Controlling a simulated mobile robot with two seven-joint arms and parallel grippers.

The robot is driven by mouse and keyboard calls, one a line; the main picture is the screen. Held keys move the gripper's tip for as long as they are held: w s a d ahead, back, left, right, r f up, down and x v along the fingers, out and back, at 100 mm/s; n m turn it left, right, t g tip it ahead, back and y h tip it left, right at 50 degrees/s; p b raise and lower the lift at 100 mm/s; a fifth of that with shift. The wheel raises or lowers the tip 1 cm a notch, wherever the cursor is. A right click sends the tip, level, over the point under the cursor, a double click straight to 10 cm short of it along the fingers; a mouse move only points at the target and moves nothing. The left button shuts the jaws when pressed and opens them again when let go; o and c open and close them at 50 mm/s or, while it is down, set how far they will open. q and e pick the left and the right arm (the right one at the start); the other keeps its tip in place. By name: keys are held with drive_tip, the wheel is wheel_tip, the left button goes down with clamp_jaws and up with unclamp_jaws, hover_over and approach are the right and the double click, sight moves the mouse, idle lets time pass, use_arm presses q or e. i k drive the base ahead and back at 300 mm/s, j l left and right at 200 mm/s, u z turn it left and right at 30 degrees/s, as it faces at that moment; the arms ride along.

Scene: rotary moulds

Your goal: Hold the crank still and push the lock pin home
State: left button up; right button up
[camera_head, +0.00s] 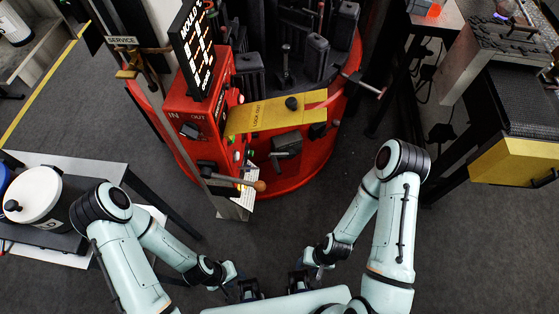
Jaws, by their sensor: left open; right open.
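The crank (236,180) is a grey bar with a wooden knob, on the front left of the red machine below its control box. A yellow plate (262,115) marked as a lock-out lies across the machine's front rim. My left gripper (247,290) and my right gripper (298,282) are low in front of my body, both open and empty. Both are well apart from the crank and the plate.
A red control box (196,118) with a lit sign (193,45) rises left of the plate. A red-tipped bar (364,84) sticks out at the machine's right. A white drum (33,194) stands on a table at left. Floor between my grippers and the machine is clear.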

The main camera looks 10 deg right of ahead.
sight(380, 93)
drive_tip(key=i+l+u, duration=0.1)
drive_tip(key=l+u, duration=0.2)
drive_tip(key=l, duration=0.65)
drive_tip(key=l+u, duration=0.35)
drive_tip(key=l, duration=0.6)
drive_tip(key=k+l+u, duration=0.15)
drive_tip(key=l+u, duration=0.15)
drive_tip(key=l, duration=0.65)
